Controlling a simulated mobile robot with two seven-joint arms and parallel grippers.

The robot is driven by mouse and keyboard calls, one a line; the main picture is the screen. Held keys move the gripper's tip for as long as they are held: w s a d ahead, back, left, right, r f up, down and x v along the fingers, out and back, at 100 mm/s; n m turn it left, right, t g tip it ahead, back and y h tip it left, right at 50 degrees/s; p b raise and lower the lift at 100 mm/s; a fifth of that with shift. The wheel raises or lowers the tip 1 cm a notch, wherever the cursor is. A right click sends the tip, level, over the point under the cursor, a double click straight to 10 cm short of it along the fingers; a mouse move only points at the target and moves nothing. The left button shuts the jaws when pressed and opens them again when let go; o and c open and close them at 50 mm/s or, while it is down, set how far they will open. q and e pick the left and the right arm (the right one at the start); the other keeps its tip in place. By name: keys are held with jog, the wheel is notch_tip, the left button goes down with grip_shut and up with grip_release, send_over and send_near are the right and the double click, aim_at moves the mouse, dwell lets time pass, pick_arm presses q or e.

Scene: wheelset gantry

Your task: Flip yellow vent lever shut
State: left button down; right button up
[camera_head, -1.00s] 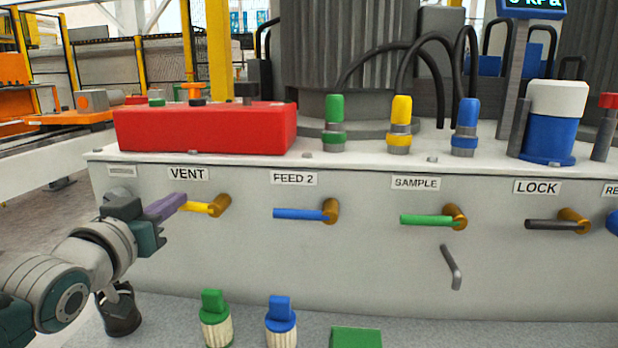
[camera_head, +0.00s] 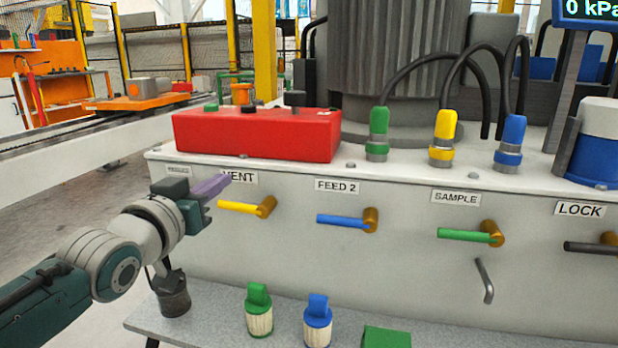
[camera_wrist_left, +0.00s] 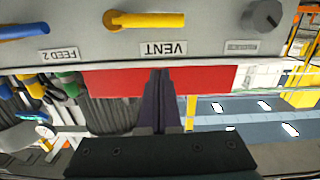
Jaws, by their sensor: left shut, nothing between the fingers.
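The yellow vent lever (camera_head: 240,207) sits on the grey panel front below the VENT label. It lies nearly level, its free end pointing left from the brass pivot. It also shows near the top of the left wrist view (camera_wrist_left: 150,20), which looks upside down. My left gripper (camera_head: 226,180) comes in from the left with its purple fingers shut and empty. In the head view its tips are just above the lever's free end and overlap the VENT label's left edge. In the left wrist view the shut fingers (camera_wrist_left: 162,74) appear apart from the lever. My right gripper is not in view.
A blue FEED 2 lever (camera_head: 346,220), a green SAMPLE lever (camera_head: 468,234) and a dark LOCK lever (camera_head: 590,247) line the panel to the right. A red box (camera_head: 258,135) stands on top. Green (camera_head: 259,312) and blue (camera_head: 317,322) capped plugs stand on the ledge below.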

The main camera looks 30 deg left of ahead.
pick_arm(q)
jog(key=p+v, duration=0.2)
jog(key=v, duration=0.7)
jog(key=shift+f, duration=0.2)
